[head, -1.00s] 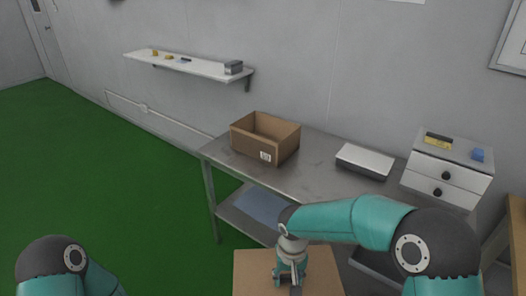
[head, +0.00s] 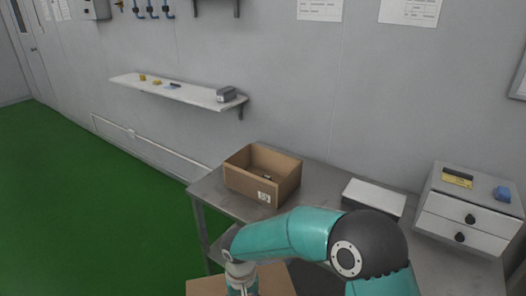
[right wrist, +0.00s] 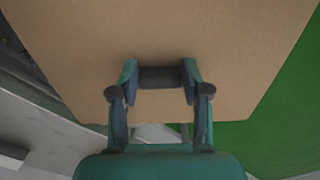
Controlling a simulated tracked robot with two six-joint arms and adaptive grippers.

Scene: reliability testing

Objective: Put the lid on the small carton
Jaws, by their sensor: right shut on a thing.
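The small carton (head: 252,184) is a brown open-topped box on the metal table, with a barcode label on its front side. Something small and dark shows inside it. The lid (head: 278,281) is a flat brown board at the bottom of the head view, in front of the table and apart from the carton. In the right wrist view the lid (right wrist: 160,35) fills the upper part. My right gripper (right wrist: 160,78) is shut on the lid's dark handle bar. In the head view its fingers are cut off by the bottom edge. My left gripper is not in view.
On the metal table (head: 322,178), a flat white-topped box (head: 374,197) lies right of the carton, then a white drawer unit (head: 468,215) with small items on top. A wall shelf (head: 180,92) hangs behind. Green floor (head: 90,200) lies open at left.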

